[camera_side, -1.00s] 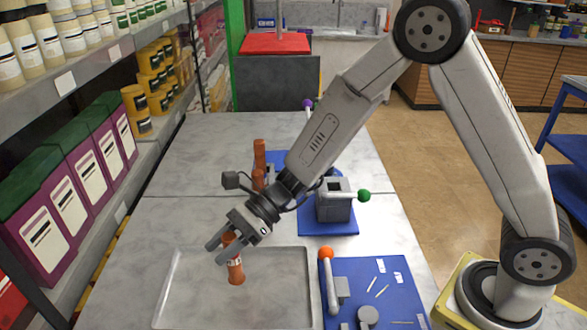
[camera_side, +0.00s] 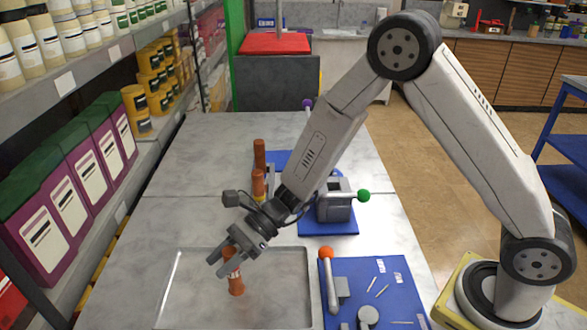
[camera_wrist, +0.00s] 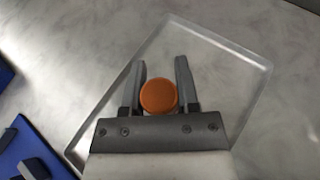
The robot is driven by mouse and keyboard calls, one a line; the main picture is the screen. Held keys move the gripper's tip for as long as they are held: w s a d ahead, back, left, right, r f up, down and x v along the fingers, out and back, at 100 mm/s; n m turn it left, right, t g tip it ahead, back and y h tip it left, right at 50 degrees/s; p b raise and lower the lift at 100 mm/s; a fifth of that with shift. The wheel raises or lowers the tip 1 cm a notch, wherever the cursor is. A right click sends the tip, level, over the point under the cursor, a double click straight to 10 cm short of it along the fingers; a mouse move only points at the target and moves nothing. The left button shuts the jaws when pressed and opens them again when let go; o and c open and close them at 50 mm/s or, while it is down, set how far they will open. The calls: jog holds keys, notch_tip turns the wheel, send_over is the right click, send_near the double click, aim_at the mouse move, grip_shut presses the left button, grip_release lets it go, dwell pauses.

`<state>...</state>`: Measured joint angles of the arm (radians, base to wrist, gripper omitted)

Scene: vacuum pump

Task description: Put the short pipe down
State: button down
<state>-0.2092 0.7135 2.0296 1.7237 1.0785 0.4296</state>
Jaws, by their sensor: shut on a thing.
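The short pipe (camera_side: 236,284) is an orange-brown upright cylinder with a white label band, over the clear shallow tray (camera_side: 296,254) in the side view. My gripper (camera_side: 221,264) is shut on its upper part. In the wrist view the pipe's round orange top (camera_wrist: 158,95) sits between the two grey fingers of my gripper (camera_wrist: 160,92). The tray's rim also shows in the wrist view (camera_wrist: 222,38). The pipe's lower end appears at or very near the tray floor; I cannot tell whether it touches.
A grey vise with a green-knobbed handle (camera_side: 334,207) stands right of centre. A blue mat with small tools (camera_side: 385,290) and an orange-knobbed lever (camera_side: 327,270) lies right of the tray. Shelving lines the left.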

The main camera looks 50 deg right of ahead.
jog(key=shift+c, duration=1.8)
grip_release()
jog(key=shift+r, duration=0.1)
jog(key=v, duration=1.2)
jog(key=shift+s, duration=0.15)
